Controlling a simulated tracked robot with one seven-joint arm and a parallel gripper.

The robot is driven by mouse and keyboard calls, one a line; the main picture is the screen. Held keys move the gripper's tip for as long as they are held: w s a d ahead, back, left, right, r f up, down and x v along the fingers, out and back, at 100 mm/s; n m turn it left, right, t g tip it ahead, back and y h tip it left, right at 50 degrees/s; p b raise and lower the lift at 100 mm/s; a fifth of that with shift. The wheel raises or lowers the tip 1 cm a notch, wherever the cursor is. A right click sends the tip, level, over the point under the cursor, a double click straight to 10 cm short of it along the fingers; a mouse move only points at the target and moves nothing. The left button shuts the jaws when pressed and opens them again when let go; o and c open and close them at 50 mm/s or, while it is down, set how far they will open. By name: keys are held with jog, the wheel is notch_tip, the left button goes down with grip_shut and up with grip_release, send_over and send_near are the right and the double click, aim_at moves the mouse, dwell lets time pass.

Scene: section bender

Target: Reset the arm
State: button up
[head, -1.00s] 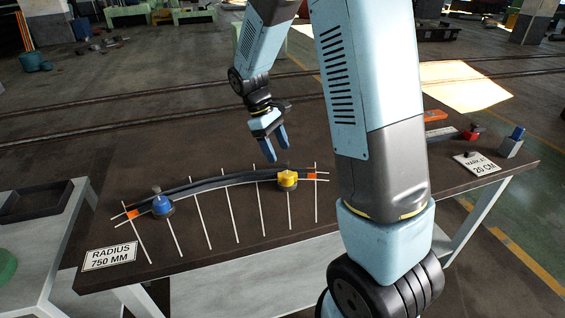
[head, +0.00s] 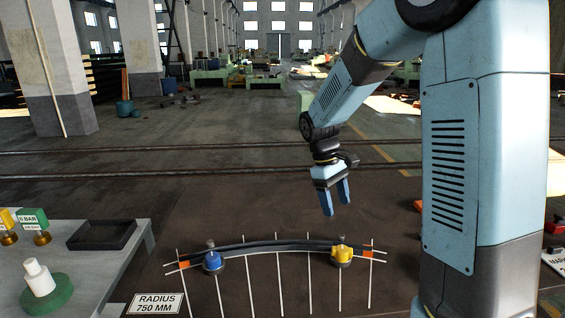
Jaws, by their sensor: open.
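My gripper (head: 335,203) hangs from the arm with its two blue fingers apart and nothing between them. It points down above the table, over the far side of a dark curved bar (head: 275,246). The bar lies along a curve of white marking lines. A blue clamp or weight (head: 212,260) sits at its left end and a yellow one (head: 343,254) near its right end. Orange marks show at both ends of the layout. A sign (head: 155,303) reading RADIUS 750 MM lies at the front left.
A side bench on the left holds a black tray (head: 102,235), a green round base with a white piece (head: 42,286), and green and yellow blocks on brass feet (head: 34,222). Rails cross the floor behind. The air around my gripper is clear.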

jog(key=s+d+r+m+t+y, duration=0.1)
jog(key=s+d+r+m+t, duration=0.1)
jog(key=s+r+m+t, duration=0.2)
jog(key=s+d+r+m+t+y, duration=0.1)
jog(key=s+r+m+t, duration=0.3)
jog(key=s+r, duration=0.6)
jog(key=shift+s+d+y, duration=0.3)
jog(key=shift+s+d, duration=0.3)
jog(key=shift+s, duration=3.15)
jog(key=shift+r, duration=0.1)
